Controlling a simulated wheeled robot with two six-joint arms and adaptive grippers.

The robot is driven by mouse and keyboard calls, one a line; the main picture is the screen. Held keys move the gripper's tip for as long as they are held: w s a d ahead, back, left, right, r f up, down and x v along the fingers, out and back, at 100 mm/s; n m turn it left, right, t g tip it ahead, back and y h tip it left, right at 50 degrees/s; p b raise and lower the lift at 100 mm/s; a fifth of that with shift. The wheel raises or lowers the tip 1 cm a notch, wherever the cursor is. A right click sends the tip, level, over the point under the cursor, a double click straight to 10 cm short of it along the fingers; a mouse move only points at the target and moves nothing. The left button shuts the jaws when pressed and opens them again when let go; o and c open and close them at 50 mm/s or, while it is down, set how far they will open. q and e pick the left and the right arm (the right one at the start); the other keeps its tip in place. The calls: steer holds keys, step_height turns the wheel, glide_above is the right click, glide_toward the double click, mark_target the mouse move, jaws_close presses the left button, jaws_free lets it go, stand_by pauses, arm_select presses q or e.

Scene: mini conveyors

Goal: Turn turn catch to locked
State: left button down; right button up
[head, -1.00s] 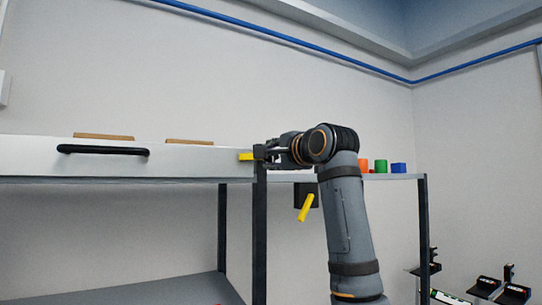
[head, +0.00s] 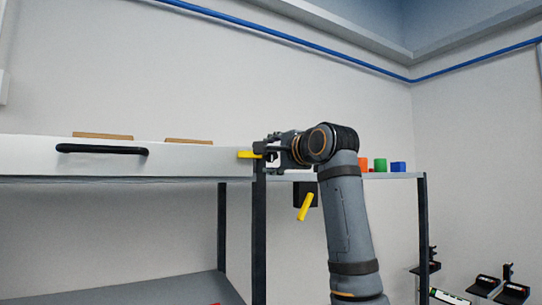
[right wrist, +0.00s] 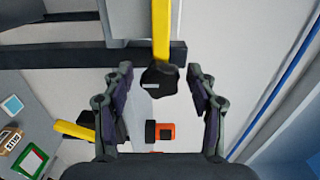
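The turn catch shows in the head view as a yellow bar (head: 245,154) lying level at the right end of the white drawer front (head: 185,158). In the right wrist view the yellow bar (right wrist: 161,30) runs from the top edge down to a black hub (right wrist: 160,82). My right gripper (head: 268,149) is at the bar's right end. In the right wrist view my right gripper (right wrist: 160,80) has its fingers spread on both sides of the hub, with a gap on each side. My left gripper is out of view.
A second yellow lever (head: 305,207) hangs tilted from a black box (head: 304,190) below the right shelf. The drawer has a black handle (head: 102,149). A dark post (head: 259,230) stands below the catch.

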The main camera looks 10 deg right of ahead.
steer(key=v, duration=1.2)
